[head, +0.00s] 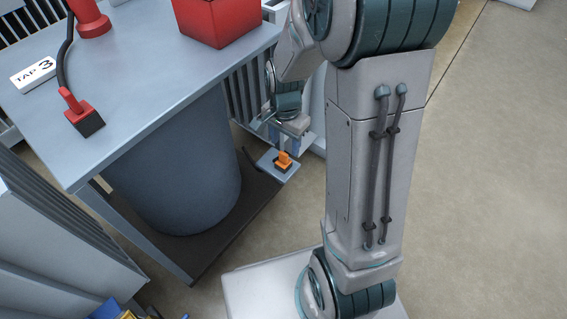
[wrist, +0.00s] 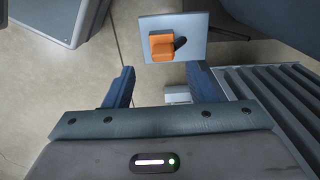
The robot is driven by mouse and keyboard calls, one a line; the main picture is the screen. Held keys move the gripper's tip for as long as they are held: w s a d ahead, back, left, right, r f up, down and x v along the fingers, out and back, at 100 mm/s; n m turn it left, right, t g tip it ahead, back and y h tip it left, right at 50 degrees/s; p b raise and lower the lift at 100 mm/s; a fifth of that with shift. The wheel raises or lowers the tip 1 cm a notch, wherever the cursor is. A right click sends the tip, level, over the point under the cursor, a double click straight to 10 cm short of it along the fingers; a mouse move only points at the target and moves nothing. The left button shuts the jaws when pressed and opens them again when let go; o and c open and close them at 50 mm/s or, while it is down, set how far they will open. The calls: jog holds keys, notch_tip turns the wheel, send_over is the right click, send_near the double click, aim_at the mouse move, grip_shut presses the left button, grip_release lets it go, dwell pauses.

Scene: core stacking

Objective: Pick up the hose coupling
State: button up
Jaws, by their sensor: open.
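An orange block-shaped piece (head: 284,160), which looks to be the hose coupling, sits on a small pale square plate (head: 268,163) low beside the table. My gripper (head: 287,142) is open and empty just above the plate. In the wrist view its two blue fingers (wrist: 162,78) are spread wide, and the orange piece lies beyond their tips, roughly centred between them. The fingers do not appear to touch it.
A grey table (head: 140,70) carries a red box (head: 213,22), a "TAP 3" sign (head: 34,75) and a red connector (head: 76,103) on a black hose. A large blue-grey drum (head: 185,165) stands under the table. A ribbed grey panel (wrist: 270,105) is close to the right finger.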

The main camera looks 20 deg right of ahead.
aim_at(283, 153)
jog(key=f+b, duration=0.1)
jog(key=f, duration=0.1)
jog(key=f+b, duration=0.2)
jog(key=f, duration=0.1)
jog(key=shift+w+a+f, duration=0.1)
jog(key=shift+a+f, duration=0.1)
jog(key=shift+f, duration=0.1)
jog(key=shift+r, duration=0.1)
grip_shut()
